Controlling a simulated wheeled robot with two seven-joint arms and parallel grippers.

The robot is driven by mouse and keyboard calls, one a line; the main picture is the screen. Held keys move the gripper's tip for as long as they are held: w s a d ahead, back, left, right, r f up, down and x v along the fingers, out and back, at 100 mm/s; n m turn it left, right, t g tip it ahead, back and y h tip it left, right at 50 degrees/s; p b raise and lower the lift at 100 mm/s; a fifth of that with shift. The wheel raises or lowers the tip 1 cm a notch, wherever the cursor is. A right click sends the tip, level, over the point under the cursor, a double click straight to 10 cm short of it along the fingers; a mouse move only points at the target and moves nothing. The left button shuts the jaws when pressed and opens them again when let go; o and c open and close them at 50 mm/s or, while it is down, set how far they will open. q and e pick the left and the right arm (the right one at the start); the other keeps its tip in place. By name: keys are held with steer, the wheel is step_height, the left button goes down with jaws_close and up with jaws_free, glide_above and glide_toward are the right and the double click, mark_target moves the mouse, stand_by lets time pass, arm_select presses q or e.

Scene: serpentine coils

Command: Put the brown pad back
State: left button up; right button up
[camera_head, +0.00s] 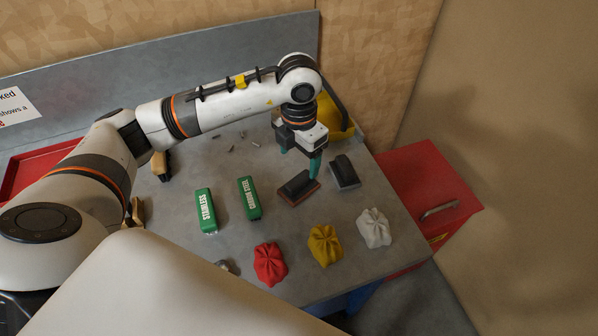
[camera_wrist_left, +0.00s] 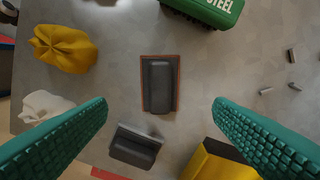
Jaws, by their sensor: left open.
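The brown pad (camera_head: 298,189) is a dark block with a handle on top and a reddish-brown edge around its base. It lies flat on the grey table, and in the left wrist view it also shows near the middle (camera_wrist_left: 160,85). My left gripper (camera_head: 309,164) points down above it, with teal fingers spread wide and nothing between them. In the left wrist view the two fingertips (camera_wrist_left: 160,103) stand to either side of the pad, apart from it. My right gripper is not in view.
A grey pad (camera_head: 344,172) lies close right of the brown pad. Red (camera_head: 270,264), yellow (camera_head: 325,245) and white (camera_head: 374,228) cloths lie in front. A yellow bin (camera_head: 334,117) stands behind; a red cabinet (camera_head: 420,180) stands right.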

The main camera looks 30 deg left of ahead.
arm_select(q)
step_height(320, 180, up, 3)
steer(key=shift+r, duration=0.2)
stand_by(0.5)
